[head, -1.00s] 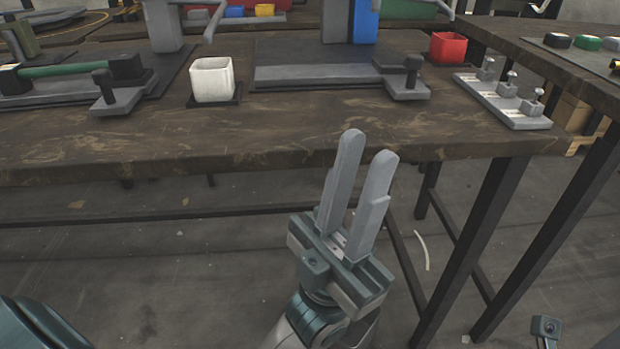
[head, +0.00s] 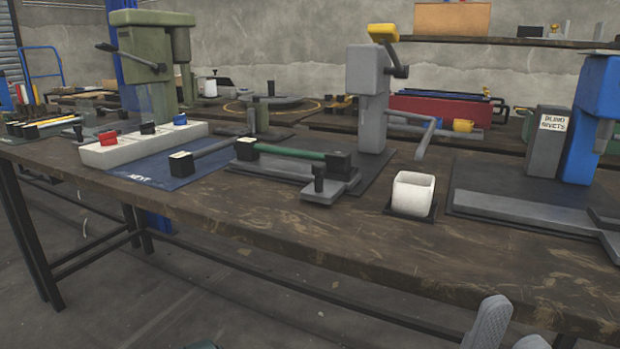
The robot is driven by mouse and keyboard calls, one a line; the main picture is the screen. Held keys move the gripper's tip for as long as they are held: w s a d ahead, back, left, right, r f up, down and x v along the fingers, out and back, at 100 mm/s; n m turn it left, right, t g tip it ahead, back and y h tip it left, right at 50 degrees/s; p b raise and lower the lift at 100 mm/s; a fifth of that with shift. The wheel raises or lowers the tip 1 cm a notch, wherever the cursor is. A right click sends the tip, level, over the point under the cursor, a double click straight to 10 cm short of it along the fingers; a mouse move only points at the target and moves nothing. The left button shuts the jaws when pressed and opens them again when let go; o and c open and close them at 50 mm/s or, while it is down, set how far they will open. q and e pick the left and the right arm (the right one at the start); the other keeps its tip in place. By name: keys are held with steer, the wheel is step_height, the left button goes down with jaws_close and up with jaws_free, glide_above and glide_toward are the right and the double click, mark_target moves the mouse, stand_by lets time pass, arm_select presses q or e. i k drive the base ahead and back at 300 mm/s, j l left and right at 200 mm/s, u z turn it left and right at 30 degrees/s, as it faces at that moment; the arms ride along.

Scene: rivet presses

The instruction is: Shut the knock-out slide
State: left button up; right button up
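A grey slide plate (head: 330,189) with an upright black knob (head: 319,179) sits at the front of the grey press (head: 367,75). It juts out past the dark base plate toward the table's front edge. A similar plate (head: 606,238) shows only partly at the right edge, by the blue press (head: 598,95). Which one is the knock-out slide, I cannot tell.
A green-handled bar between black blocks (head: 290,152) lies beside the grey press's slide. A white cup (head: 412,193) stands right of it. A blue mat (head: 182,165) and a white block with coloured pieces (head: 142,147) lie left. The table's front strip (head: 300,225) is clear.

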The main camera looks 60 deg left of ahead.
mark_target(324, 187)
steer(key=u, duration=2)
